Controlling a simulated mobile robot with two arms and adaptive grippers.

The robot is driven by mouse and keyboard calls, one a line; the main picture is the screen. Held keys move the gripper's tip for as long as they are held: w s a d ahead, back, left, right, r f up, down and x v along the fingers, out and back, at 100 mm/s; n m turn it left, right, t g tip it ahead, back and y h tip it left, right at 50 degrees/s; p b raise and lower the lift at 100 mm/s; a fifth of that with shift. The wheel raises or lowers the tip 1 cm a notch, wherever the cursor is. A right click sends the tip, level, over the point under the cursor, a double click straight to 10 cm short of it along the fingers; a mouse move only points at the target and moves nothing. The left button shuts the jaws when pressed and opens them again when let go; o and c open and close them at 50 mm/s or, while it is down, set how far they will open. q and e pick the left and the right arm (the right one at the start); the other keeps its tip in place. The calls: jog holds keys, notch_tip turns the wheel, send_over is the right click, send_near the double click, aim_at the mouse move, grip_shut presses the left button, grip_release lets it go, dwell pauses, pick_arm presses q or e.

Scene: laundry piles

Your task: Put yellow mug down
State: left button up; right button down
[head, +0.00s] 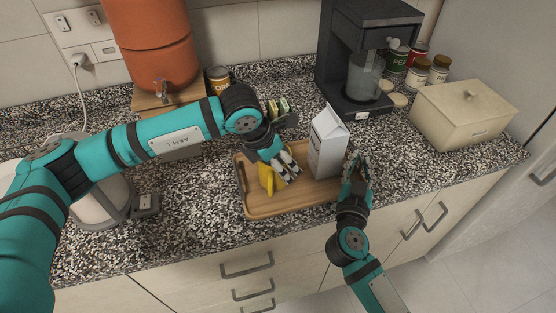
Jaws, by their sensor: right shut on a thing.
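The yellow mug (267,179) is on or just above the left part of a wooden tray (291,205). My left gripper (288,172) is at the mug's right side and hides much of it. Whether its fingers are closed on the mug is not clear. A white gable-top carton (325,146) stands upright at the tray's right part. My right gripper (357,164) is at the carton's right side and is shut on it; the contact is partly hidden.
A coffee machine (347,50) with a jug stands behind the tray. An orange dispenser (150,45) is at the back left, and a cream lidded box (468,112) and several jars are at the right.

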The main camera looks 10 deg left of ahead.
pick_arm(q)
jog(key=o, duration=0.4)
jog(key=shift+c, duration=0.2)
pick_arm(e)
jog(key=shift+f, duration=0.2)
pick_arm(q)
jog(key=v, duration=1.2)
jog(key=shift+w+r, duration=0.1)
jog(key=shift+r, duration=0.1)
pick_arm(e)
jog(key=shift+s, duration=0.1)
jog(key=c, duration=1.2)
grip_release()
jog(key=shift+d, duration=0.1)
jog(key=shift+c, duration=0.2)
pick_arm(q)
jog(key=shift+d, duration=0.1)
pick_arm(e)
jog(key=shift+o, duration=0.2)
jog(key=shift+r, duration=0.1)
